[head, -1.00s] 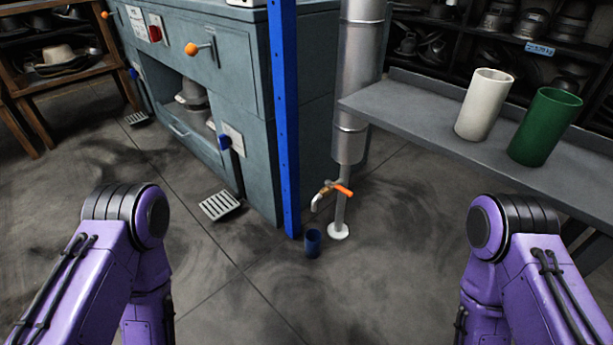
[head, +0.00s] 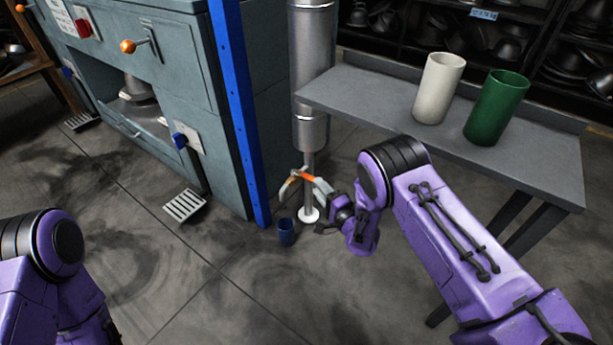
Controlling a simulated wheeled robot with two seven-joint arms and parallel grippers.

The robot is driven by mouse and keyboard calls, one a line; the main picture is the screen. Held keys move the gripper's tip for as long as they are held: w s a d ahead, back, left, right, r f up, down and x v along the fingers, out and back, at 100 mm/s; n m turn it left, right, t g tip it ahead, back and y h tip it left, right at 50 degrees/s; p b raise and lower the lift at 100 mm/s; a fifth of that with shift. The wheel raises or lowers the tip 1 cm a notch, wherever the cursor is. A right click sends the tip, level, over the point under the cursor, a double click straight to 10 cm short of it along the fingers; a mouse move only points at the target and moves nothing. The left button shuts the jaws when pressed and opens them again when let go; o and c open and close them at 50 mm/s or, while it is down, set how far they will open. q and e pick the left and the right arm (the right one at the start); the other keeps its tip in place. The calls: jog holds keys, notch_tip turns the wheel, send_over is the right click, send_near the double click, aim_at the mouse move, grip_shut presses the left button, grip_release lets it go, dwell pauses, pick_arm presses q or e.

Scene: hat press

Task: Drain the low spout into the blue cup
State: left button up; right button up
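The low spout (head: 287,188) is a small metal tap with an orange handle (head: 306,177), on the lower part of a metal column in the middle of the head view. The blue cup (head: 286,232) stands upright on the floor, below the spout. My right gripper (head: 320,207) is just right of the tap, with its fingers apart, one near the orange handle and one lower down. It looks open and empty; whether a finger touches the handle I cannot tell. My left gripper is out of view; only its arm shows at lower left.
A blue post (head: 240,115) stands left of the metal column (head: 311,75), beside a grey-green press (head: 185,60). A grey bench (head: 375,100) at right holds a white cylinder (head: 438,88) and a green cylinder (head: 496,108). The front floor is clear.

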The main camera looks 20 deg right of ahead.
aim_at(307, 174)
jog(key=b+x, duration=0.1)
jog(key=x, duration=0.2)
jog(key=b+x, duration=0.1)
jog(key=x, duration=0.3)
jog(key=shift+f, duration=0.25)
jog(key=shift+w+a+r+b, duration=0.1)
jog(key=shift+w+r+b, duration=0.05)
jog(key=shift+w+b, duration=0.2)
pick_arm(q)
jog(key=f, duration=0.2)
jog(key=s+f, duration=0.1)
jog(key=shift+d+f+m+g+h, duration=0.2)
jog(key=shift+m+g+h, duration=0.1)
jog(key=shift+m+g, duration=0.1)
pick_arm(e)
grip_shut()
